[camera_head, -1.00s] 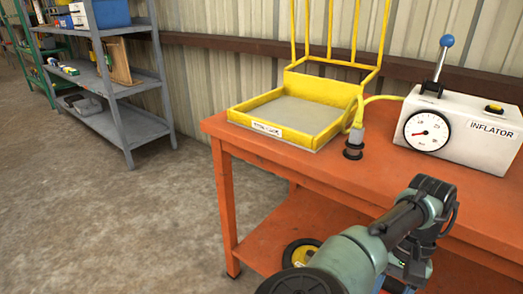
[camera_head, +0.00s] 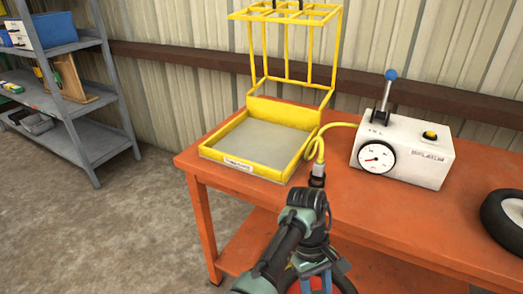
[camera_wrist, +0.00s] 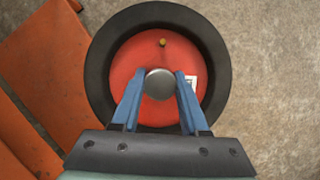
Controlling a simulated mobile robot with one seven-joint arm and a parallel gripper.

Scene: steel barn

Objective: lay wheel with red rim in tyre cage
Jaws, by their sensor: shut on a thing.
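The wheel with red rim (camera_wrist: 130,62) fills the middle of the wrist view, a black tyre around a red disc with a grey hub knob. My gripper (camera_wrist: 158,82) is shut on that knob with its blue fingers. In the head view my gripper (camera_head: 316,282) is low in front of the table, and my arm hides most of the wheel. The yellow tyre cage (camera_head: 262,167) stands on the left end of the orange table. Its barred lid is raised and its grey floor is bare. The cage lies beyond and left of my gripper.
A yellow hose with a dark end fitting (camera_head: 317,178) stands beside the cage's right side. The white inflator (camera_head: 405,150) with gauge and lever is right of it. Another black tyre (camera_head: 508,218) lies at the table's right edge. A grey shelf (camera_head: 75,105) stands at left.

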